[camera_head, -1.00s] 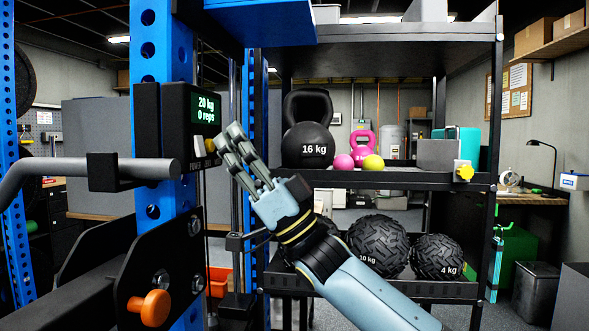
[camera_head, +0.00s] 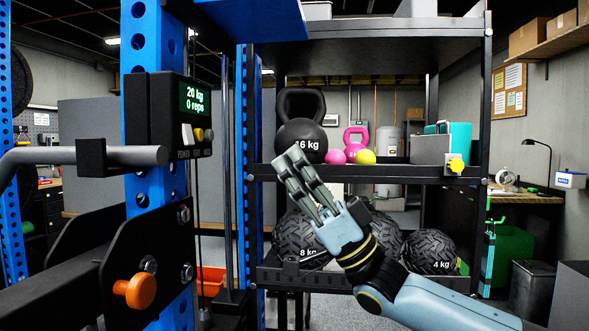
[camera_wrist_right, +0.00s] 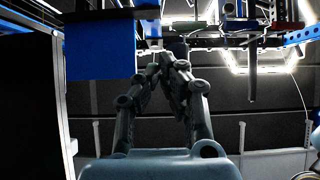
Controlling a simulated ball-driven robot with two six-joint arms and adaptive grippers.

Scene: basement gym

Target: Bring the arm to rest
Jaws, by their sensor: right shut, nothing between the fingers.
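My right gripper (camera_head: 293,160) is in the middle of the head view, in front of the shelf rack, with its fingers pointing up and to the left. It is shut and empty. In the picture its fingertips overlap the lower part of the black 16 kg kettlebell (camera_head: 301,132); I cannot tell the gap in depth. In the right wrist view the fingers (camera_wrist_right: 168,62) meet at the tips with nothing between them. My right arm (camera_head: 440,305) comes in from the lower right. My left gripper is not in view.
On the left stands a blue rack post (camera_head: 154,60) with a control box (camera_head: 166,125) reading 20 kg, 0 reps, a grey bar (camera_head: 75,156) and an orange knob (camera_head: 140,291). The shelf rack (camera_head: 400,172) holds a pink kettlebell (camera_head: 355,140), small balls and tread-patterned balls (camera_head: 431,252).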

